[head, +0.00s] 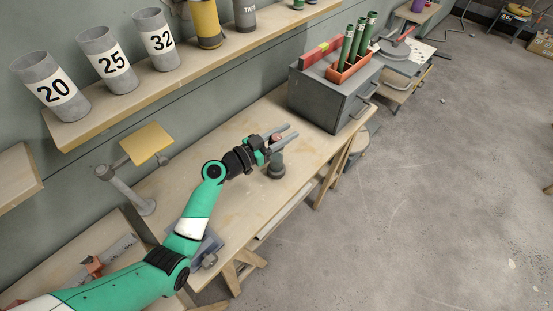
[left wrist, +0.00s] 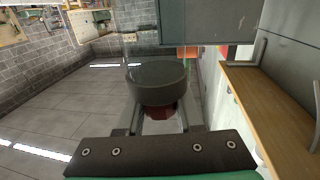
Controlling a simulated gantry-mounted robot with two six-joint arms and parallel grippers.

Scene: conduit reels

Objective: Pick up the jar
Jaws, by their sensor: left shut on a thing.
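The jar (head: 277,165) is a small dark grey-green cylinder with a red part at its top, over the wooden bench in the head view. My left gripper (head: 284,136) is shut on it near the red part, with its grey fingers on either side. In the left wrist view the jar's broad dark end (left wrist: 157,83) faces outward, and its red part (left wrist: 158,111) shows between my fingers (left wrist: 158,122). I cannot tell whether the jar touches the bench. My right gripper is not in view.
A grey drawer cabinet (head: 326,101) stands on the bench just beyond the gripper, with an orange tray (head: 356,70) of green tubes on top. A shelf (head: 150,82) holds numbered grey cups. A yellow plate on a stand (head: 147,143) is at left. The bench (head: 240,197) is mostly clear.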

